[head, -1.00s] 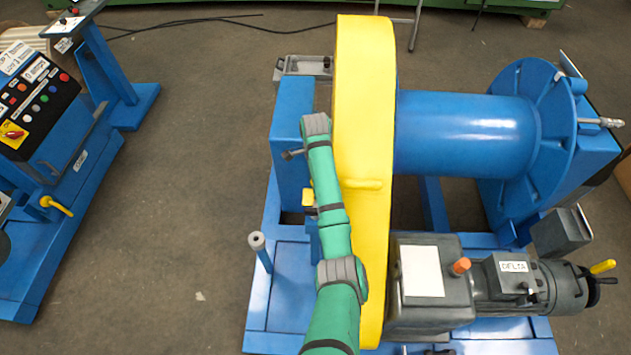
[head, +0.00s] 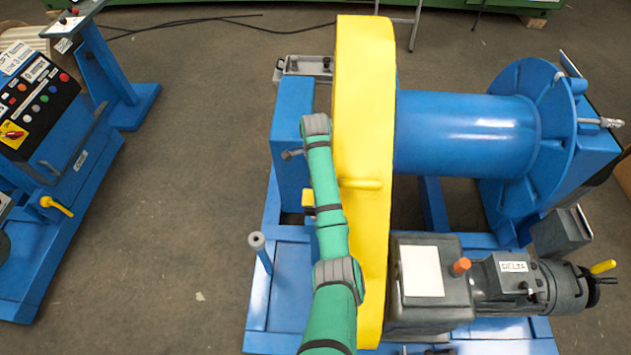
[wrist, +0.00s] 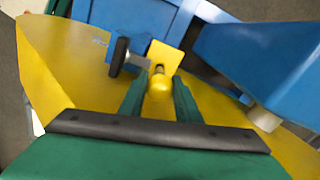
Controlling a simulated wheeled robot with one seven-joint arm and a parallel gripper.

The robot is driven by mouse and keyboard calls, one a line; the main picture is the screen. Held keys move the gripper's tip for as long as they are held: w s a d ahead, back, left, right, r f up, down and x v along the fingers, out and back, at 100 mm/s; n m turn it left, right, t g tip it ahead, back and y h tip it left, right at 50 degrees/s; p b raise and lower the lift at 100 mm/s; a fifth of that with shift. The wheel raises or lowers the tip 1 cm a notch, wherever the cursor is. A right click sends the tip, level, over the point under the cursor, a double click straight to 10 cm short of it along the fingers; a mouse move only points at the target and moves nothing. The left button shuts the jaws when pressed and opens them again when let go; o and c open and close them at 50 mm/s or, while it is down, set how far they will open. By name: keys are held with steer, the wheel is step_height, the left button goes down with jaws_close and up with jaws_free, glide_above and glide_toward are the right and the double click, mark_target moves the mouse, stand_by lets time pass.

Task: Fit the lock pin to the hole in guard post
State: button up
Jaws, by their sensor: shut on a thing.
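In the wrist view, my gripper (wrist: 160,95) is shut on the lock pin (wrist: 159,86), which has a rounded yellow head and a short metal part beyond it. The metal part points at a yellow tab (wrist: 165,52) on the blue guard post (wrist: 150,14), and its end overlaps the tab. The hole is hidden, so I cannot tell whether the pin is in it. A black knob on a metal stem (wrist: 121,54) sits just left of the tab. In the head view, my arm hides the gripper and pin; a yellow piece (head: 308,197) shows beside the arm.
The tall yellow chain guard (head: 365,100) stands close along the right side of my arm. A blue drum (head: 465,135) and a grey motor (head: 555,287) lie beyond it. A grey-topped post (head: 257,242) stands left. Open floor (head: 190,200) separates this from the control console (head: 45,110).

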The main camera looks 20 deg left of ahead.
steer(key=shift+w+f, duration=0.1)
steer(key=shift+f, duration=1.65)
steer(key=shift+d+f, duration=0.1)
steer(key=shift+f, duration=0.15)
steer(key=shift+f, duration=0.3)
steer(key=shift+f, duration=0.25)
steer(key=shift+f, duration=0.5)
steer(key=o, duration=1.2)
